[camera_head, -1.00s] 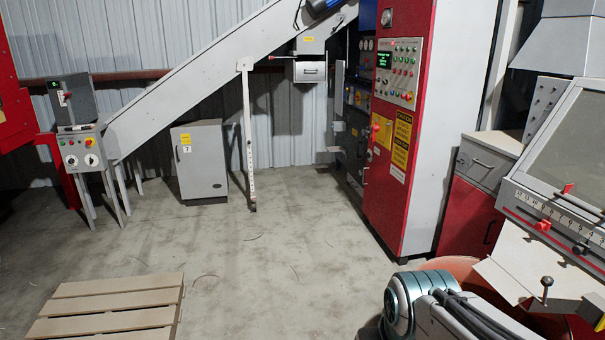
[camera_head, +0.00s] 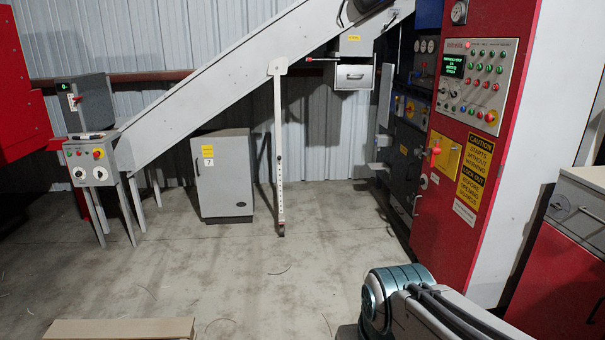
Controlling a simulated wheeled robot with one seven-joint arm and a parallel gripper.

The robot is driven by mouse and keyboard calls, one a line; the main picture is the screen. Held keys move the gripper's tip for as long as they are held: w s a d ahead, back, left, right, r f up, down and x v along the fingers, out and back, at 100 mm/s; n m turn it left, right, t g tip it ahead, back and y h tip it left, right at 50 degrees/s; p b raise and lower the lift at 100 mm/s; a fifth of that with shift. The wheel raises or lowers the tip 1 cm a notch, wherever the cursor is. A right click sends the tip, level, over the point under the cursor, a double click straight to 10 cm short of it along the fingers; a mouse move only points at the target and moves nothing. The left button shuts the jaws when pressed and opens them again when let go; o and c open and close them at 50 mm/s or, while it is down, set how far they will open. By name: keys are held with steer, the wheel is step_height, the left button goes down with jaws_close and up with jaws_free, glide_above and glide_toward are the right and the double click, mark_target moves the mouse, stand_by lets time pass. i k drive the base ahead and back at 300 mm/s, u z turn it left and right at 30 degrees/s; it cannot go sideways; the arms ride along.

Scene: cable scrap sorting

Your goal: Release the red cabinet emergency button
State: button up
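The red cabinet (camera_head: 447,205) stands at the right, its front turned to the left. Its upper front carries a grey control panel (camera_head: 473,82) with a small green-lit display and several coloured buttons and lamps. A red button on a yellow base (camera_head: 490,117) sits at the panel's lower right; it looks like the emergency button, but whether it is pressed in is too small to tell. A red handle on a yellow plate (camera_head: 436,150) is lower down. Part of my arm shows at the bottom, in front of the cabinet. My gripper is out of view.
A grey cabinet (camera_head: 222,176) and a conveyor leg (camera_head: 279,150) stand at the back under the sloping conveyor (camera_head: 210,88). A control stand (camera_head: 91,165) is at the left. The middle floor is clear.

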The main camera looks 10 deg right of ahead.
mark_target(488, 118)
steer(key=z, duration=0.1)
steer(key=i, duration=1.55)
steer(key=z, duration=1.1)
steer(key=i, duration=1.45)
steer(key=z, duration=0.9)
